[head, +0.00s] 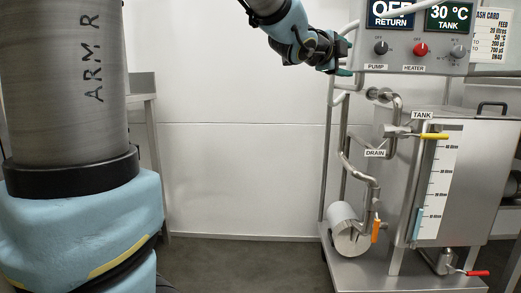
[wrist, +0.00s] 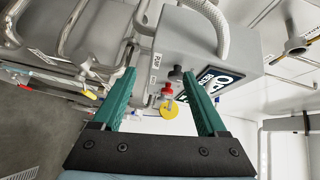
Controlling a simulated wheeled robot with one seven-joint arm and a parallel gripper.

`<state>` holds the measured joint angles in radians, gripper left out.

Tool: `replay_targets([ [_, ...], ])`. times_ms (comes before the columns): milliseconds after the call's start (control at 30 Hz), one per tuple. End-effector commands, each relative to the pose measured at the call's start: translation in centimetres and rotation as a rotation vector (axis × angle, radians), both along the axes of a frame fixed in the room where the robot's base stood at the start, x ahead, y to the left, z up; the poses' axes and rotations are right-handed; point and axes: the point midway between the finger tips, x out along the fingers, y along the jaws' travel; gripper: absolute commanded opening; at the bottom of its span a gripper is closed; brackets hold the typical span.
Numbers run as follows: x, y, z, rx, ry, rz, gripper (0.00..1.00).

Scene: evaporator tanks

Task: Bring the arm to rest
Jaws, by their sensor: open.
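My gripper (head: 345,58) is at the top centre-right of the head view, at the left edge of the control box (head: 415,58). Its two teal fingers show there at the end of my arm. In the wrist view my gripper (wrist: 159,78) is open, with the teal fingers wide apart and nothing held between them. Beyond the fingers, the control box (wrist: 190,40) shows with a red knob (wrist: 166,89) and a yellow disc (wrist: 175,110). I cannot tell from the frames whether the fingers touch the box.
The steel tank (head: 475,180) stands at the right, with a yellow valve handle (head: 435,136), an orange one (head: 376,231) and a red one (head: 478,273). Pipes (head: 360,170) run left of it. The floor (head: 240,262) and white wall (head: 235,130) in the middle are clear.

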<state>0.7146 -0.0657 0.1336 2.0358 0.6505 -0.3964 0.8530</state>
Motion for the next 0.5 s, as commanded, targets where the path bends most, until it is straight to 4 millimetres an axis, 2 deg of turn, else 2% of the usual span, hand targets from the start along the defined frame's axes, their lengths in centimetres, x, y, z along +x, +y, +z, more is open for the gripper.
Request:
replay_targets([
  [100, 2.5, 4.6, -6.0, -0.027, 0.225, 0.160, 0.75],
  [267, 3.5, 12.2, -15.0, -0.104, 0.572, 0.432, 0.75],
  [300, 3.3, 14.1, -17.3, -0.127, 0.657, 0.505, 0.75],
  [367, 2.5, 17.0, -20.6, -0.167, 0.782, 0.619, 0.75],
  [500, -0.9, 23.2, -27.6, -0.271, 1.060, 0.895, 0.75],
])
